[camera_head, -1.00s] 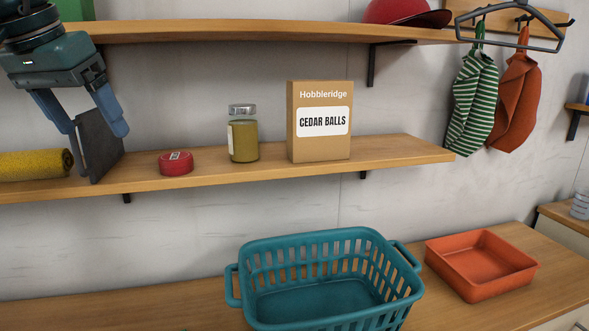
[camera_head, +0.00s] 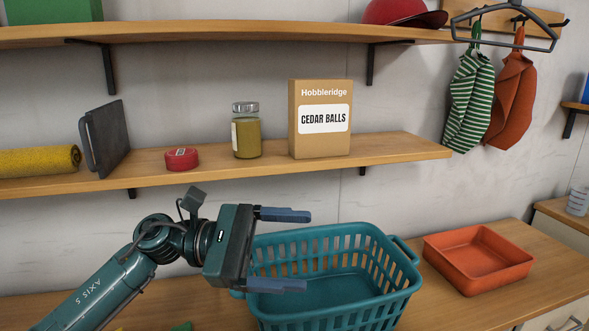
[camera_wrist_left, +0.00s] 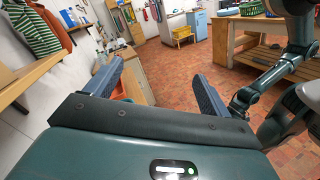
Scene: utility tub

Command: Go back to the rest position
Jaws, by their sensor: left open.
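My left gripper (camera_head: 282,250) is open and empty in the head view, with its blue fingers pointing right. It hangs in front of the teal basket (camera_head: 330,235), below the lower shelf. In the left wrist view its two fingers (camera_wrist_left: 155,88) stand wide apart with nothing between them, and the room's floor shows beyond. A dark flat slab (camera_head: 108,138) stands tilted on the lower shelf between a yellow roll and a red tin, clear of the gripper. My right gripper is not seen in the head view.
The lower shelf (camera_head: 400,148) also holds the yellow roll (camera_head: 38,161), red tin (camera_head: 181,159), jar (camera_head: 246,132) and cedar balls box (camera_head: 320,120). An orange tray (camera_head: 478,258) sits on the counter right of the basket. A hanger (camera_head: 505,25) hangs at upper right.

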